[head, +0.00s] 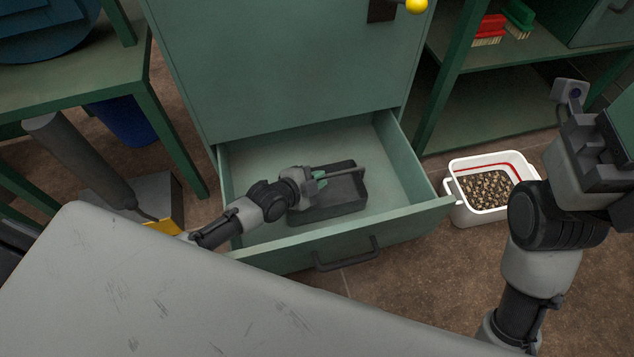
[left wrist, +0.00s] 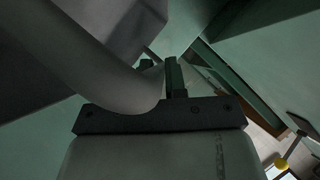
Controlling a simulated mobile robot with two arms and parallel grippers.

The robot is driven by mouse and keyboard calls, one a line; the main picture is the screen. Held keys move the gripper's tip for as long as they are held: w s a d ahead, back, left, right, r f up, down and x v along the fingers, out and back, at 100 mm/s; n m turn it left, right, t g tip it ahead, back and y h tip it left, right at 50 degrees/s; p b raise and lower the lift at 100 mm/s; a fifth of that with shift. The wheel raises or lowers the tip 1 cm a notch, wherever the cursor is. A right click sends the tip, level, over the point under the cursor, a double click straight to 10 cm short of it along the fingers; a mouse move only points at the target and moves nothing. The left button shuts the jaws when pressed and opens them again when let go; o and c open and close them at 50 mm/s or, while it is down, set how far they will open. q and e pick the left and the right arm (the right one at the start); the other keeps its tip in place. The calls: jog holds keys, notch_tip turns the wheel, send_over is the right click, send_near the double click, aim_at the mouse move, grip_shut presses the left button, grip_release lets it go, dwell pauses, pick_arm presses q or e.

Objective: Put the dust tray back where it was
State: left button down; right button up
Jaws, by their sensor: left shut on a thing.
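My left gripper (head: 318,177) reaches over the drawer front and is shut on the tray's handle. In the left wrist view, a grey curved bar (left wrist: 105,60) passes beside the green fingers (left wrist: 168,76), and the dark tray body (left wrist: 130,25) is behind it. Whether the tray rests on the drawer floor I cannot tell. My right gripper (head: 600,145) is at the right edge, partly cut off; its fingertips are unclear.
The drawer is pulled out of a green cabinet (head: 280,70). A white bucket (head: 505,210) of pellets stands on the floor, right of the drawer. Green shelving with red and green brushes (head: 489,28) is at upper right. A green table (head: 90,85) is at left.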

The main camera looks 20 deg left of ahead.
pick_arm(q)
jog(key=shift+f, duration=0.1)
jog(key=c, duration=1.6)
grip_release()
jog(key=shift+f, duration=0.1)
jog(key=o, duration=0.4)
jog(key=shift+o, duration=0.2)
